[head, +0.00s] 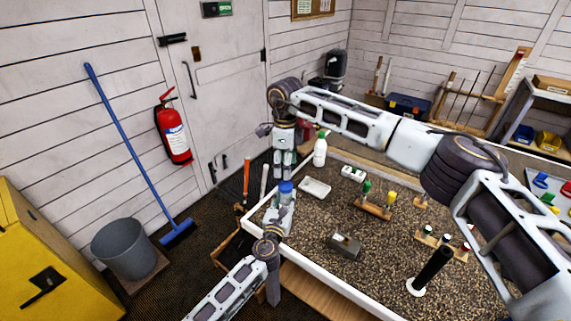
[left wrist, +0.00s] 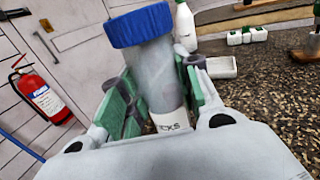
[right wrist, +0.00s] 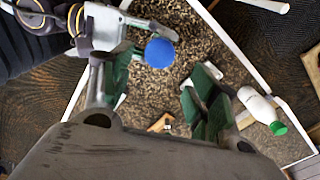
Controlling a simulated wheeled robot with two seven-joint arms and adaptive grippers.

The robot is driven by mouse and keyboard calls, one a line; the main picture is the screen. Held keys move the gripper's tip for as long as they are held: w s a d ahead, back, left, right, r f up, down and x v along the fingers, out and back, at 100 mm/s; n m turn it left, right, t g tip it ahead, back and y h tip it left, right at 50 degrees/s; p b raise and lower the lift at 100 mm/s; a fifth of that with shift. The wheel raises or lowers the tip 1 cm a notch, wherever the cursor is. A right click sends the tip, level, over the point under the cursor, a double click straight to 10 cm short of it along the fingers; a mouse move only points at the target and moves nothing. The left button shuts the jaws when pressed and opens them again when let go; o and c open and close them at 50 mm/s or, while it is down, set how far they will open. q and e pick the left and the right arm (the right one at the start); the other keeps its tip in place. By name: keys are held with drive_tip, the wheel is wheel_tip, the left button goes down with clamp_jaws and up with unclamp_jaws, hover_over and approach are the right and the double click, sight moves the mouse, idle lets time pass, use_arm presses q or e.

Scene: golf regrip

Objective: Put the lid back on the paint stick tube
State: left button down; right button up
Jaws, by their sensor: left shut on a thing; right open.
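The paint stick tube (left wrist: 158,75) is a pale, translucent cylinder with a white lettered label near its bottom. The blue lid (left wrist: 140,25) sits on its top end, with no gap that I can see; it also shows in the head view (head: 286,187). My left gripper (head: 281,212) is shut around the lower part of the tube and holds it nearly upright at the bench's left corner. My right gripper (head: 284,171) points down from above, open and empty. In the right wrist view the lid (right wrist: 161,53) shows between and beyond its fingers, apart from them.
A white bottle with a green cap (head: 320,152) stands close to the right gripper. A white tray (head: 314,188), a small white holder (head: 353,173), a wooden tool stand (head: 374,209), a grey block (head: 345,246) and a black upright cylinder (head: 432,268) stand on the speckled bench.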

sight(286, 185)
drive_tip(key=shift+f, duration=0.1)
idle(0.3)
drive_tip(key=shift+f, duration=3.95)
drive_tip(key=c, duration=1.1)
drive_tip(key=o, duration=1.2)
drive_tip(key=shift+r, duration=0.1)
